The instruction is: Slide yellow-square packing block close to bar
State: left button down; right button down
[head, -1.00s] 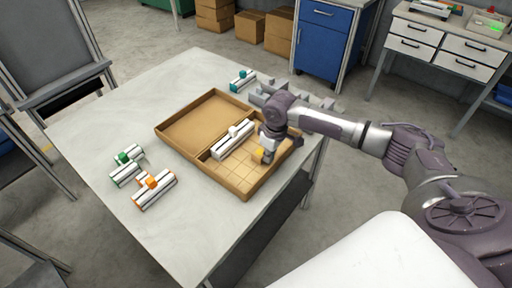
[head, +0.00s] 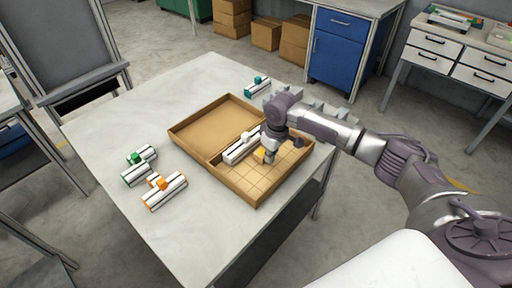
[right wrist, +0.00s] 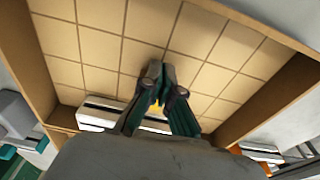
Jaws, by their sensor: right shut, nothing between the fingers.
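The yellow block (head: 260,156) sits on the gridded floor of the right half of the wooden tray (head: 257,201). The white bar with dark stripes (head: 238,152) lies in the tray along the divider, left of the block. My right gripper (head: 269,161) is shut and empty, pointing down at the block's right side, and partly hides it. In the right wrist view a bit of yellow block (right wrist: 155,109) shows between the fingers and the bar (right wrist: 98,113). Block and bar look very close; I cannot tell whether they touch. My left gripper is out of view.
The tray's left compartment (head: 217,124) is empty. Green-marked (head: 138,165) and orange-marked (head: 163,190) bars lie on the table left of the tray. A teal-marked piece (head: 257,87) and grey blocks (head: 315,107) are behind it. Grid cells in front are clear.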

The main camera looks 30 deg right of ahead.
jog(key=shift+w+a+b, duration=0.2)
jog(key=shift+w+a, duration=0.05)
jog(key=shift+w, duration=0.4)
jog(key=shift+w+a+b, duration=0.2)
jog(key=shift+w+a, duration=0.05)
jog(key=shift+w, duration=0.4)
jog(key=shift+s+d+r+p, duration=0.1)
jog(key=shift+s+d+p, duration=0.15)
jog(key=shift+s+p, duration=0.6)
jog(key=shift+s+d+p, duration=0.15)
jog(key=shift+s+p, duration=0.1)
jog(key=shift+p, duration=0.25)
notch_tip(320, 180, up, 6)
jog(key=p, duration=0.7)
jog(key=shift+f, duration=0.2)
